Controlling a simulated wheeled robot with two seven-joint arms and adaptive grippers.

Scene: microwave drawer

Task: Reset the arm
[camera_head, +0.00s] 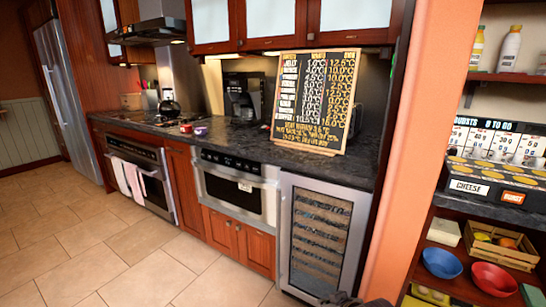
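The microwave drawer (232,187) is built into the lower cabinets at the centre. It has a steel front, a dark window and a black control strip on top, and it looks shut. A small white label is on its front. A dark shape (345,299) shows at the bottom edge, right of centre. It looks like a piece of my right arm or gripper, but its fingers cannot be made out. My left gripper is out of view.
A wine cooler (318,238) stands right of the drawer, an oven (142,178) to its left. The counter holds a menu board (315,100), coffee machine (243,97) and kettle (169,106). An orange wall (425,140) and shelves are at right. The tiled floor (110,250) is clear.

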